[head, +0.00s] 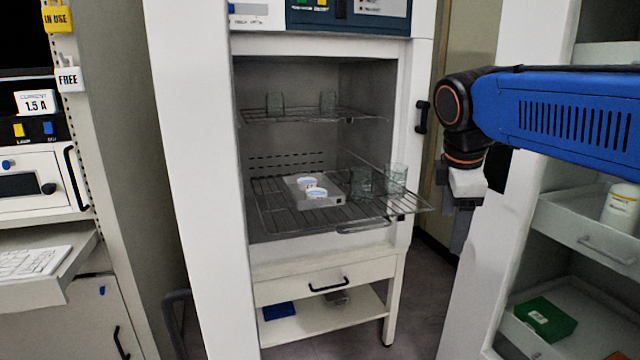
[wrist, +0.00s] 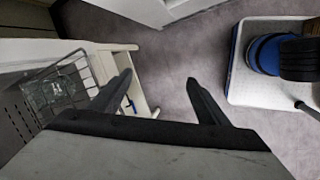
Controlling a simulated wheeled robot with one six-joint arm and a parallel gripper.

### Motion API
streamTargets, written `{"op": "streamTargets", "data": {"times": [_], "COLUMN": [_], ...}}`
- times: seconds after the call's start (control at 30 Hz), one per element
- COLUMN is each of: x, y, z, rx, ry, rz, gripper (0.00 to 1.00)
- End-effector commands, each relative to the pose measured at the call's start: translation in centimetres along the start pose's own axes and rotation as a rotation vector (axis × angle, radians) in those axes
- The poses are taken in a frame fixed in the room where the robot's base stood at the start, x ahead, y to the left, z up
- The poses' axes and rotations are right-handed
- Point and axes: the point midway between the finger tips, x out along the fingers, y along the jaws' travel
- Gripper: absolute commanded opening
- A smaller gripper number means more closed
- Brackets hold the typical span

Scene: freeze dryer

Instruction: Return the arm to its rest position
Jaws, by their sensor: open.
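My arm (head: 560,108) reaches in from the right edge in the head view, its blue link roughly level and its wrist bent downward. My gripper (head: 460,232) hangs pointing down, to the right of the freeze dryer's open chamber and apart from the shelves. In the wrist view my gripper (wrist: 160,80) shows two dark fingers spread wide, with nothing between them but the grey floor (wrist: 175,62) below.
The freeze dryer (head: 190,150) stands open. Its pulled-out wire shelf (head: 275,222) holds a tray (head: 322,200) with two white-topped containers, and glass beakers (head: 396,179). An upper rack (head: 300,115) holds two glasses. A white cabinet (head: 490,230) with open drawers stands at right.

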Motion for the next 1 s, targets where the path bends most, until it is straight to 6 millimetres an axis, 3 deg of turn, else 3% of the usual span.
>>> {"op": "streamTargets", "data": {"times": [0.03,0.3,0.6,0.8,1.0], "x": [0.7,5.4,11.1,13.1,13.4], "y": [-1.8,-10.9,-19.9,-22.6,-22.9], "z": [0.8,3.3,4.5,4.5,4.5], "rx": [0.091,0.641,1.207,1.391,1.418], "ry": [0.014,0.094,0.175,0.202,0.205], "rz": [0.003,0.001,-0.027,-0.041,-0.044], "gripper": [0.7,0.7,0.7,0.7,0.7]}}
